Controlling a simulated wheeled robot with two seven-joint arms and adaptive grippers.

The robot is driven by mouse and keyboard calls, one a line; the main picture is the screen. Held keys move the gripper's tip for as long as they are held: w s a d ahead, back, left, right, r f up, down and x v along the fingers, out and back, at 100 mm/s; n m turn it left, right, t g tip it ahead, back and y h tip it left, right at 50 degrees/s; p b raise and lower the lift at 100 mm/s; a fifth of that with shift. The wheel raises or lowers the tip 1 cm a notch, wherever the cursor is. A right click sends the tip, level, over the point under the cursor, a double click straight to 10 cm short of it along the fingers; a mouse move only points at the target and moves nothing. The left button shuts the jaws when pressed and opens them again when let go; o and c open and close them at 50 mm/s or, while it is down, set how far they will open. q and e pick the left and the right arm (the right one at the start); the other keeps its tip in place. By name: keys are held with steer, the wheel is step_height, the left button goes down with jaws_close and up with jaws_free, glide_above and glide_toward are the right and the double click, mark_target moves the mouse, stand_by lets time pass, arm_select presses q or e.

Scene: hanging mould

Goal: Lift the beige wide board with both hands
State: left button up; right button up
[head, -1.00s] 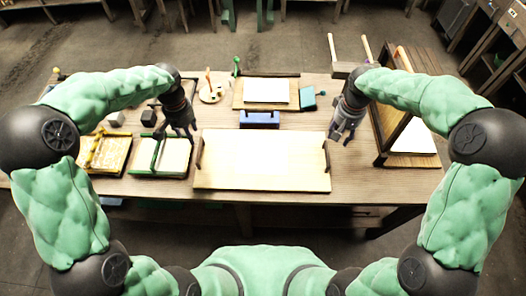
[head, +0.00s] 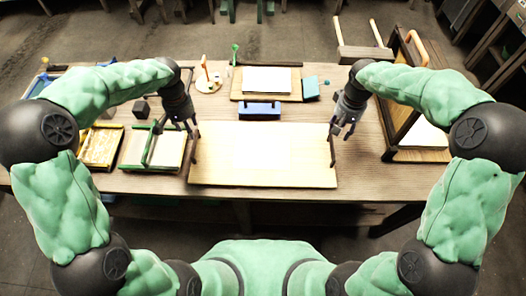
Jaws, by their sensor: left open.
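The beige wide board (head: 262,165) lies flat on the wooden table in front of me. A dark upright handle stands at its left end (head: 194,148) and another at its right end (head: 332,149). My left gripper (head: 190,131) is open and points down just above the left handle. My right gripper (head: 341,133) hangs just above and to the right of the right handle, its fingers looking apart. Neither gripper visibly holds anything. Whether a fingertip touches a handle is too small to tell.
A green-framed tray (head: 146,171) and a yellow-framed tray (head: 100,147) lie left of the board. A blue block (head: 260,110) sits just behind it, with a white pad (head: 267,80) farther back. A wooden frame stand (head: 405,115) stands at the right.

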mark_target(195, 143)
arm_select(q)
step_height(195, 143, down, 11)
steer(key=shift+r, duration=0.1)
arm_select(e)
step_height(195, 143, down, 11)
steer(key=shift+r, duration=0.1)
arm_select(q)
jaws_close()
arm_select(e)
jaws_close()
